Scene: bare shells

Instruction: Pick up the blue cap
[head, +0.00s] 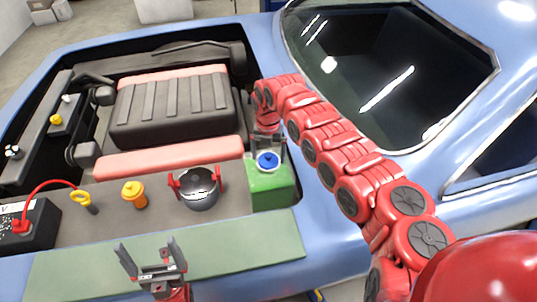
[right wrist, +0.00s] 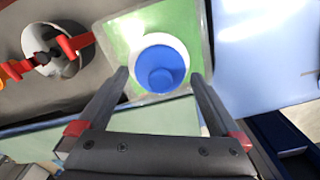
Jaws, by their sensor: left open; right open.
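The blue cap (head: 267,160) sits on a white neck on top of the green container (head: 270,188), at the right end of the engine bay. In the right wrist view the blue cap (right wrist: 160,68) lies between the fingertips, with a gap to each finger. My right gripper (head: 268,143) is open, right at the cap, with its fingers on either side. Its fingers (right wrist: 159,76) show open and empty in the right wrist view. I cannot tell its exact height over the cap. My left gripper (head: 148,247) is open and empty, in front of the engine bay.
A grey pot-like part with red handles (head: 199,188) stands left of the container. A yellow cap (head: 133,193), a yellow ring handle (head: 82,198) and a battery with a red cable (head: 28,225) are further left.

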